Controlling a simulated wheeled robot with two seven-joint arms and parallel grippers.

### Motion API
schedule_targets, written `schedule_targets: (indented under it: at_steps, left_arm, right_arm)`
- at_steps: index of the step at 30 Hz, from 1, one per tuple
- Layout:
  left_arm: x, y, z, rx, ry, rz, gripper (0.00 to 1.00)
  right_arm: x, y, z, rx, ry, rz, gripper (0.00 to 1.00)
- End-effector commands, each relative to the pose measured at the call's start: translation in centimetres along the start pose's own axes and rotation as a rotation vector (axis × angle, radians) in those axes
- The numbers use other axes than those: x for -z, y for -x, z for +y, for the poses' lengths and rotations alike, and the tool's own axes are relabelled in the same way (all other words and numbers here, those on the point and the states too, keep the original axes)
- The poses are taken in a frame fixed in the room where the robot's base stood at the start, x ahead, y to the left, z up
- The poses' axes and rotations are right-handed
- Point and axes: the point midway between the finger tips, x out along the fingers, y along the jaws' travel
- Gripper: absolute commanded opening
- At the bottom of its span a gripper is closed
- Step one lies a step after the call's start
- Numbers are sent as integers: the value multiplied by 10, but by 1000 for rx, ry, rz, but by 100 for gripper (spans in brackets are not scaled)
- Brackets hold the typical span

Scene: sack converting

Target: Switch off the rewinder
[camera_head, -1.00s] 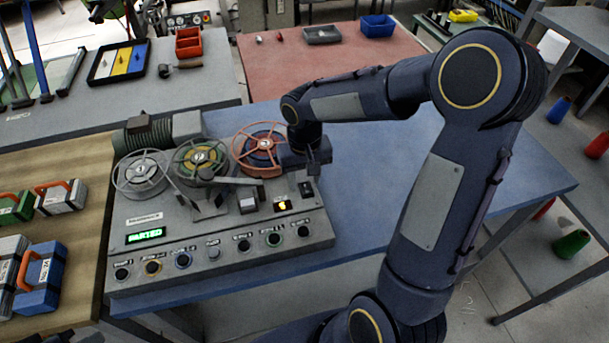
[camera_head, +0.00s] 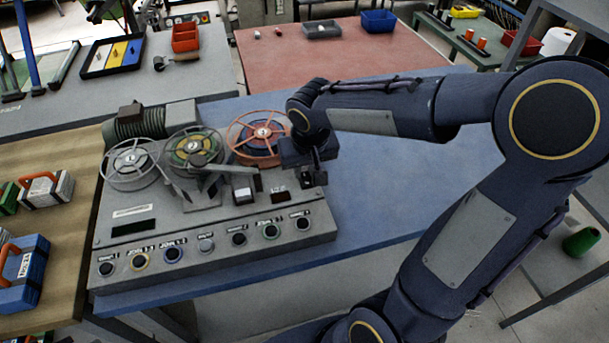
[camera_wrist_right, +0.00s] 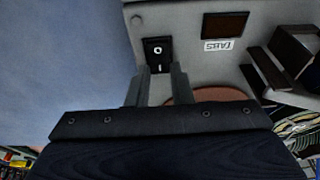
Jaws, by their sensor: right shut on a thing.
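The rewinder (camera_head: 210,260) is a grey console on the blue table, with three reels on top and a row of round knobs along its front. Its long display window (camera_head: 133,227) is dark, and so is the small window (camera_head: 279,196). A black rocker switch (camera_wrist_right: 157,48), marked O and I, sits on the panel near the console's edge. My right gripper (camera_head: 318,170) is over this right rear part. My left gripper is out of view.
The blue table (camera_head: 400,185) is bare right of the rewinder. A wooden bench (camera_head: 65,255) with several handled cases is at left. A red table (camera_head: 345,65) with small bins stands behind.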

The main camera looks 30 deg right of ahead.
Motion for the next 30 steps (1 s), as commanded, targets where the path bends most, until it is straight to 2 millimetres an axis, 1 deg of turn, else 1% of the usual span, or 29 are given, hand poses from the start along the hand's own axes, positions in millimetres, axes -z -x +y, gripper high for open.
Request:
schedule_targets:
  at_steps: [1,10,11,15,24,26,29,30]
  left_arm:
    - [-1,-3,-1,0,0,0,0]
    - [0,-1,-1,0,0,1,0]
    - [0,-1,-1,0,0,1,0]
    - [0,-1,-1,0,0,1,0]
    - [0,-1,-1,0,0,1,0]
    - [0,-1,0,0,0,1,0]
    - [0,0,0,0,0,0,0]
    - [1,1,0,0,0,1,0]
  right_arm:
    - [-1,-1,0,1,1,10,0]
    - [0,1,0,1,1,12,0]
    - [0,1,0,1,1,12,24]
    - [0,1,0,1,0,11,42]
    - [0,3,0,1,0,11,42]
    - [0,8,0,1,-1,13,42]
    - [0,22,0,2,-2,15,42]
    - [0,29,0,2,-2,16,42]
